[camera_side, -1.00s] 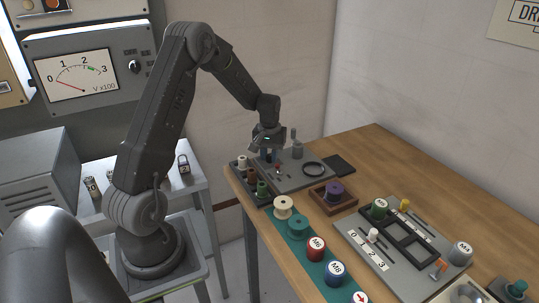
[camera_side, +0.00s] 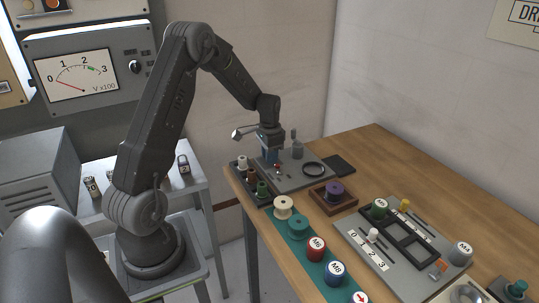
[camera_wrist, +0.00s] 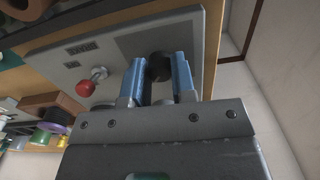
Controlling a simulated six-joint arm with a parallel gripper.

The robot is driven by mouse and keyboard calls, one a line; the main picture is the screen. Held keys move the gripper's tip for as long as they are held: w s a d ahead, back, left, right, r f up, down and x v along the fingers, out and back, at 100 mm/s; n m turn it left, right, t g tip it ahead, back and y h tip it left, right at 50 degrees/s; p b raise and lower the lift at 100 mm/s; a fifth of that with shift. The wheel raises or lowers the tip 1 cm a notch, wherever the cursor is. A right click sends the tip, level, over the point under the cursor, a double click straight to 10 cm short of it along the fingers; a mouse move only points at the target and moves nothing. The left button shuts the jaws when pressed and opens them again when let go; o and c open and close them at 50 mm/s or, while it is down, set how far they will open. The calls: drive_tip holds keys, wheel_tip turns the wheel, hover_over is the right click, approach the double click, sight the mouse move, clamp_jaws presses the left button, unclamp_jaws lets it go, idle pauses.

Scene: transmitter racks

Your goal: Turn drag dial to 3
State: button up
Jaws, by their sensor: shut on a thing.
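My gripper (camera_side: 271,160) points down over a grey plate (camera_side: 300,181) at the far left end of the wooden table. In the wrist view its two blue fingers (camera_wrist: 159,72) are shut on a dark round knob (camera_wrist: 159,67) that stands on this plate. The knob seems to be the drag dial; its scale and pointer are hidden, so I cannot tell its setting. A lever with a red ball (camera_wrist: 86,88) stands on the same plate beside the fingers, apart from them.
Several spools (camera_side: 283,207) stand nearby. A purple spool (camera_side: 334,190) sits in a wooden tray. A slider board (camera_side: 365,250) marked 0 to 3 lies further right.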

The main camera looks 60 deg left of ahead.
drive_tip(key=shift+m, duration=0.6)
drive_tip(key=o, duration=0.9)
wheel_tip(320, 180, up, 14)
drive_tip(key=shift+f, duration=0.1)
idle(0.4)
